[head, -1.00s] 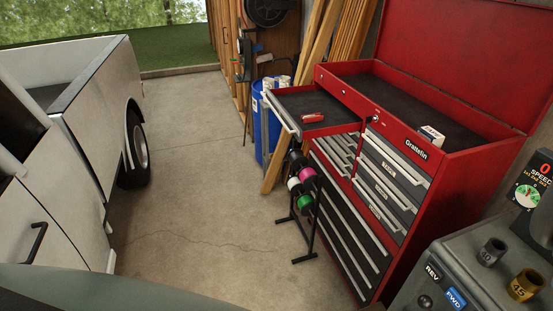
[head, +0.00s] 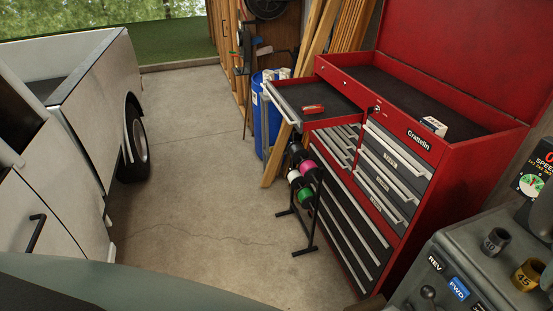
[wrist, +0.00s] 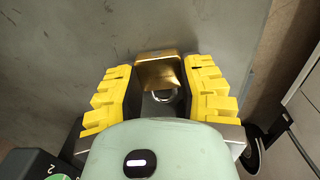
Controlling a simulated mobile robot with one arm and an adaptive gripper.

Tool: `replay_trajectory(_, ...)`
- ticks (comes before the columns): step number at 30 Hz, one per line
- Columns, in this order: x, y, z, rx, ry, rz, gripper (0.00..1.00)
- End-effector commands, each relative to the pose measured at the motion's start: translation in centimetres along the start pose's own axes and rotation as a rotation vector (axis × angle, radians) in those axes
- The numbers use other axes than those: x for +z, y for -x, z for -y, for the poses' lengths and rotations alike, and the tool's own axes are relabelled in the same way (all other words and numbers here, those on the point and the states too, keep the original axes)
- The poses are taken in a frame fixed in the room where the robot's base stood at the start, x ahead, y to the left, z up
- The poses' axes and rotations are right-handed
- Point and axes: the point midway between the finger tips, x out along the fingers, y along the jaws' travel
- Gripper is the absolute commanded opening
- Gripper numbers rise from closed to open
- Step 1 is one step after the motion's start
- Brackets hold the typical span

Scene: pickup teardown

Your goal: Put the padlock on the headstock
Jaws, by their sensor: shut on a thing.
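My gripper (wrist: 162,88) shows in the wrist view, with yellow ridged fingers on both sides of a brass padlock (wrist: 160,70). It is shut on the padlock, whose metal shackle (wrist: 163,97) points back toward my wrist. The grey machine with REV and FWD labels, which looks like the headstock (head: 425,290), stands at the lower right of the head view. Only part of it shows. My gripper and the padlock are not visible in the head view. A plain grey surface lies beyond the padlock in the wrist view; I cannot tell what it is.
On the machine stand a dark socket (head: 496,240) and a brass socket (head: 528,275). A red tool chest (head: 455,175) with an open upper drawer (head: 290,95) stands beyond. A spool rack (head: 311,215) stands before it. Concrete floor (head: 190,180) is clear beside the white truck (head: 85,120).

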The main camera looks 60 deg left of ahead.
Motion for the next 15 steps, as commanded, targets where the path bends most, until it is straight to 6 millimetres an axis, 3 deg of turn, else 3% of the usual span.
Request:
replay_trajectory(5, -0.1, -0.47, 0.02, -0.001, 0.002, 0.0, 0.0)
replay_trajectory(6, -0.09, -0.39, 0.04, -0.002, 0.002, 0.0, 0.44)
replay_trajectory(12, -0.02, -0.33, 0.06, -0.002, 0.0, 0.0, 0.64)
replay_trajectory(15, 0.0, -0.33, 0.06, -0.002, 0.0, 0.0, 0.64)
